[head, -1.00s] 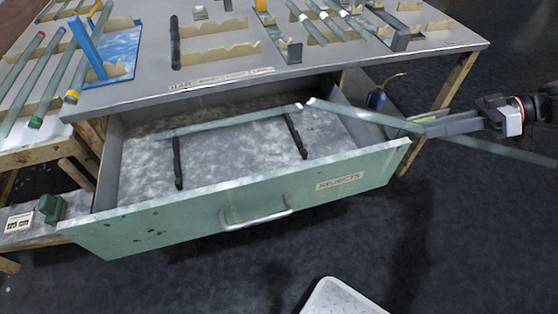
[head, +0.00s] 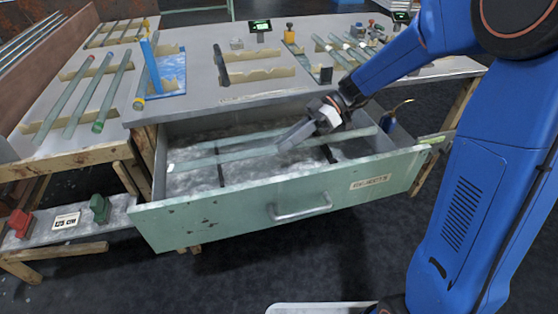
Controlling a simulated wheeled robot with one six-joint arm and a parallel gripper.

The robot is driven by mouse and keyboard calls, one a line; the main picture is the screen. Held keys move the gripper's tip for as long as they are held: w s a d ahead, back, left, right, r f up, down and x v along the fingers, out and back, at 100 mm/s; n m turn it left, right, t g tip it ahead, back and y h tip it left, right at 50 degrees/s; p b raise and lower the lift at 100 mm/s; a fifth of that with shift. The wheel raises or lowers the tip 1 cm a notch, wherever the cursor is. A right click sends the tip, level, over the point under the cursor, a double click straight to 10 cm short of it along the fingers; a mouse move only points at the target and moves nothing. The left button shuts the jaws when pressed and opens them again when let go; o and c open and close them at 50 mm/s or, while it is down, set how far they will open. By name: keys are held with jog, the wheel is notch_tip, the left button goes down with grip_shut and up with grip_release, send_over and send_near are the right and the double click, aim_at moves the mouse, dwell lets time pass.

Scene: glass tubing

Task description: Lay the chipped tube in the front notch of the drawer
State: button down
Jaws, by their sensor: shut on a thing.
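The chipped tube (head: 225,158) is a long pale green glass tube with a whitish left end. It lies across the open drawer's inside, running from the left side to the right wall area. My gripper (head: 288,144) is shut on it near its middle, reaching in from the upper right. The green drawer (head: 235,205) is open, with a label on its front. Inside are two dark notched rails (head: 221,176); the right one (head: 328,154) is partly hidden. Another tube (head: 225,140) lies behind the held one. I cannot tell whether the held tube touches the rails.
The grey bench top (head: 190,85) above the drawer bears notched racks with tubes. A blue upright (head: 151,68) stands at its left. A low shelf (head: 125,215) is at left.

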jog(key=f, duration=0.2)
jog(key=shift+a+f, duration=0.2)
jog(key=shift+f, duration=0.1)
jog(key=shift+d+f, duration=0.1)
jog(key=shift+f, duration=1.75)
jog(key=shift+f, duration=0.15)
jog(key=c, duration=1.6)
grip_release()
jog(key=shift+d+r, duration=0.2)
jog(key=shift+r, duration=0.1)
jog(key=v, duration=1.1)
jog(key=shift+w+d+r, duration=0.1)
jog(key=shift+w+d, duration=0.1)
jog(key=shift+d, duration=0.05)
